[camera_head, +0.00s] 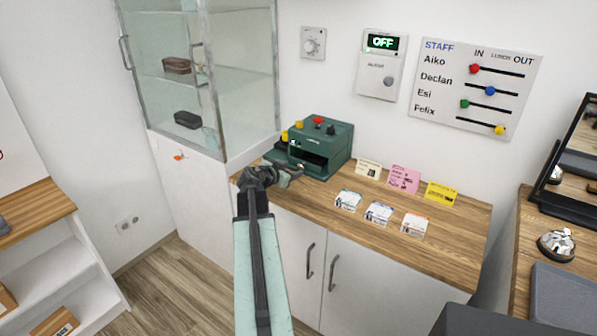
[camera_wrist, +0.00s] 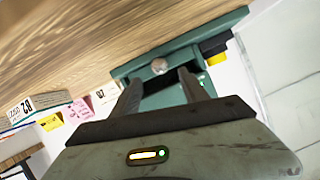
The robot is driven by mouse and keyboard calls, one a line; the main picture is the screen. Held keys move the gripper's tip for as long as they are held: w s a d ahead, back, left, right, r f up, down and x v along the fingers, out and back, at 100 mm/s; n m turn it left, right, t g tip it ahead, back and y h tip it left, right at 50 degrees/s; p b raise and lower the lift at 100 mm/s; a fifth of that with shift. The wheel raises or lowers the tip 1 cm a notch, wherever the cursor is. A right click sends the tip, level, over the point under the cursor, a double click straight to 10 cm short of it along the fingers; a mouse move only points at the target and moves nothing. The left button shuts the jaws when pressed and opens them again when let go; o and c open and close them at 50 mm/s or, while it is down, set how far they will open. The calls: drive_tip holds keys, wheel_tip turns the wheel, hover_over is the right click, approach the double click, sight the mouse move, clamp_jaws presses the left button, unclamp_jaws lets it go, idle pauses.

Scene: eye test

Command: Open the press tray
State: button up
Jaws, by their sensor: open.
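The dark green press (camera_head: 330,140) stands on the wooden counter, with red and yellow buttons on top and a dark opening in its front. A round pale knob (camera_wrist: 159,67) sits on a green front bar (camera_wrist: 127,71) low on the press, which appears to be the tray front. I cannot tell how far out the tray is. My gripper (camera_head: 292,172) is in front of the press, low near the counter. In the wrist view my gripper (camera_wrist: 160,77) has its two fingers apart, with the knob showing between their tips. Contact cannot be judged.
A glass cabinet (camera_head: 205,70) stands close on the left of the press. Several cards, including a pink one (camera_head: 404,179), lie or stand on the counter (camera_head: 450,235) to the right. Cupboard doors with handles (camera_head: 309,260) are below. A wall box reads OFF (camera_head: 382,42).

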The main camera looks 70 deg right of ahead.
sight(300, 167)
drive_tip(key=b+x, duration=0.2)
drive_tip(key=x, duration=0.4)
drive_tip(key=shift+d, duration=0.1)
clamp_jaws()
idle(1.1)
